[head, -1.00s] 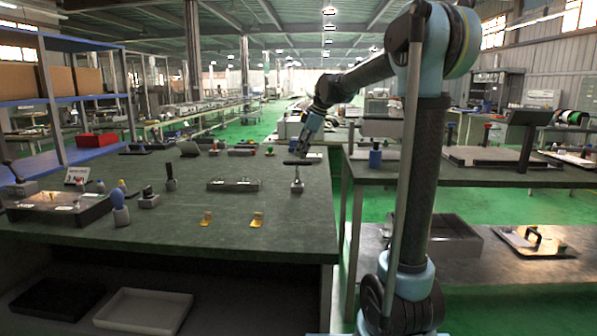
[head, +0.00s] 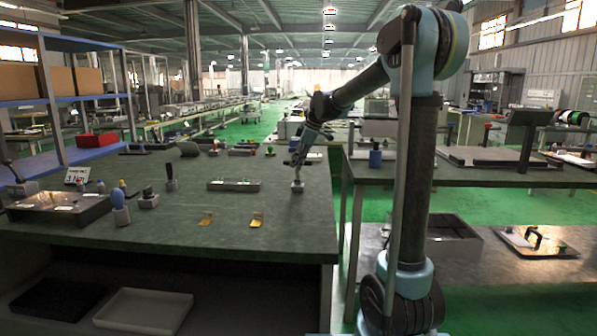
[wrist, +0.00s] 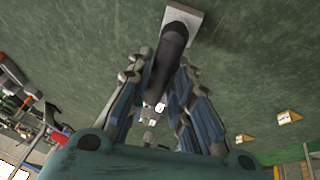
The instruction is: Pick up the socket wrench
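The socket wrench stands in a small grey block (head: 298,186) near the right edge of the green workbench (head: 215,238). In the head view my gripper (head: 296,161) is at its upper part and mostly hides it. In the wrist view the wrench's dark shaft (wrist: 172,47) runs from the pale block (wrist: 187,20) back between my two fingers (wrist: 163,80). The fingers lie close on both sides of it. I cannot tell whether they press on it or leave a small gap.
A grey metal tray-like part (head: 234,185) lies left of the block. Two small yellow pieces (head: 256,220) lie in front. More tools stand at the left, including a blue-handled one (head: 119,206). A second table (head: 470,178) stands to the right across a gap.

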